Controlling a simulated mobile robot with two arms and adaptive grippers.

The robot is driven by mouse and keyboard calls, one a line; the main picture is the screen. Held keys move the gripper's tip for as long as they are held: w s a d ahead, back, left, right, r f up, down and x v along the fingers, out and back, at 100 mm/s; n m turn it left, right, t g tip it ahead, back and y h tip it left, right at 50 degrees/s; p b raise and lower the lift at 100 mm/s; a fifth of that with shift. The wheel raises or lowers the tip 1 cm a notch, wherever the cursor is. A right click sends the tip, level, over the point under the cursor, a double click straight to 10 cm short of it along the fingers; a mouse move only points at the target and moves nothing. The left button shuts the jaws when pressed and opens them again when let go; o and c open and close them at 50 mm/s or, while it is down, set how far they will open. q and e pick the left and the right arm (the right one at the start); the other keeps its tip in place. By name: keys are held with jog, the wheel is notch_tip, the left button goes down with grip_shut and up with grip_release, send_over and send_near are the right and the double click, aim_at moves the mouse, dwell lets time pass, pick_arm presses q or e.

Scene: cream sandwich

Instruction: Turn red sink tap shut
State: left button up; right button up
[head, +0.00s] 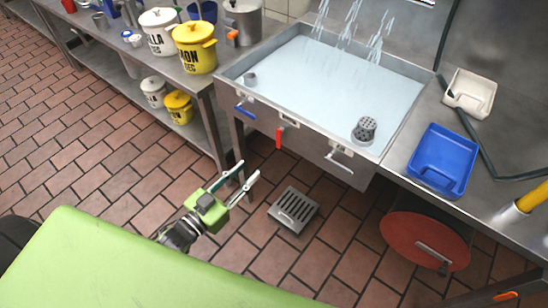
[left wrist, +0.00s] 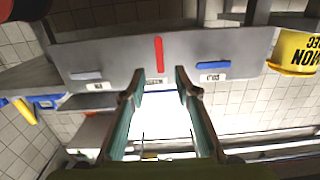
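The red sink tap (head: 280,137) is a short red lever on the steel front panel of the sink (head: 302,136). It stands upright against the panel and also shows in the left wrist view (left wrist: 159,54). Three streams of water (head: 350,22) fall into the full basin. My left gripper (head: 249,168) is open and empty, in front of and below the panel. In the left wrist view its fingers (left wrist: 154,82) point towards the panel, apart from the red tap. My right gripper is not in view.
A floor drain (head: 294,209) lies beyond my left gripper. A blue tray (head: 441,160) and a white tray (head: 470,92) rest on the right counter, with a red disc (head: 425,240) below. Yellow (head: 195,48) and white pots stand at left. The pale green surface (head: 120,265) fills the near left.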

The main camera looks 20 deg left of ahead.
pick_arm(q)
jog(key=r, duration=0.1)
send_near(278, 139)
jog(key=x, duration=0.9)
jog(key=shift+p, duration=0.35)
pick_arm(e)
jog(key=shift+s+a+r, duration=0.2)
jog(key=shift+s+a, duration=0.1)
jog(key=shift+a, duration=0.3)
pick_arm(q)
grip_shut()
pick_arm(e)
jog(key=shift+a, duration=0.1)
